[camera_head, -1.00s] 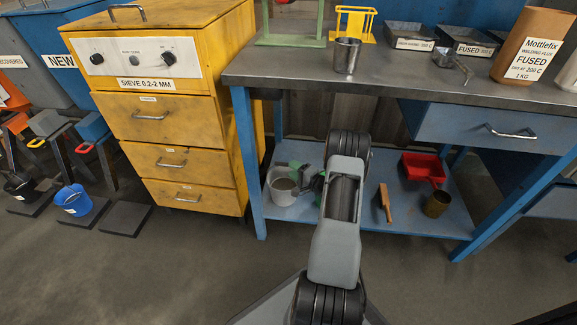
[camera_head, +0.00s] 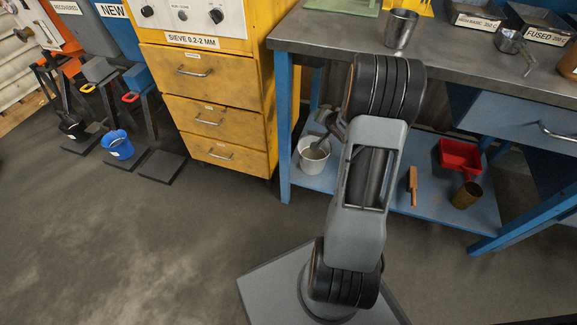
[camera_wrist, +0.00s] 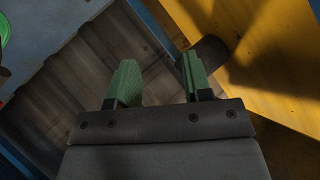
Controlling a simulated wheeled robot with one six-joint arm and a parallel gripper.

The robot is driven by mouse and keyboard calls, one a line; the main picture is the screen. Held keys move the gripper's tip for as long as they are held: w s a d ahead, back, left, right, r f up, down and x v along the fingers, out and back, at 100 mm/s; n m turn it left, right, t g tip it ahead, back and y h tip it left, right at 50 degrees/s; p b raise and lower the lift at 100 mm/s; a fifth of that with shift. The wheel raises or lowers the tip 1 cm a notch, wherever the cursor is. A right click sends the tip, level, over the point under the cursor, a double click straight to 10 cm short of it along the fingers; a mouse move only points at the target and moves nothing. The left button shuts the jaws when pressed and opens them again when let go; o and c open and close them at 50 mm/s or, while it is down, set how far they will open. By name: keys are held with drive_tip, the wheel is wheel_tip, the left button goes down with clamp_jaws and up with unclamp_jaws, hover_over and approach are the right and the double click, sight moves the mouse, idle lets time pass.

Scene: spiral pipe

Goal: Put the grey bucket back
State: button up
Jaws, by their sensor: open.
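The grey bucket (camera_head: 314,163) stands upright on the lower shelf of the blue workbench, near its left leg, in the head view. A grey part of my arm's end reaches over and behind its rim. My gripper (camera_wrist: 160,82) shows green fingers in the wrist view, spread apart with nothing between them. It points toward dark wooden boards and the yellow cabinet, and the grey bucket cannot be made out there. In the head view the fingers are hidden. At the left, a blue bucket (camera_head: 117,145) and a black bucket (camera_head: 73,128) sit on dark pads, beside an empty pad (camera_head: 162,166).
The yellow sieve cabinet (camera_head: 215,100) stands left of the workbench (camera_head: 345,48). A red dustpan (camera_head: 459,158), a brush (camera_head: 412,184) and a brass cup (camera_head: 466,195) are on the lower shelf. A metal cup (camera_head: 401,29) stands on top. The floor at front left is clear.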

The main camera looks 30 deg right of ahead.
drive_tip(key=s+a+r+n+g+h, duration=0.1)
drive_tip(key=s+a+r+n+g, duration=0.2)
drive_tip(key=a+r, duration=0.45)
drive_tip(key=s+a+r+n+g+y, duration=0.3)
drive_tip(key=s+a+n+g, duration=0.3)
drive_tip(key=s+a, duration=1.1)
drive_tip(key=shift+s+a, duration=0.35)
drive_tip(key=shift+s, duration=0.5)
drive_tip(key=shift+r, duration=0.15)
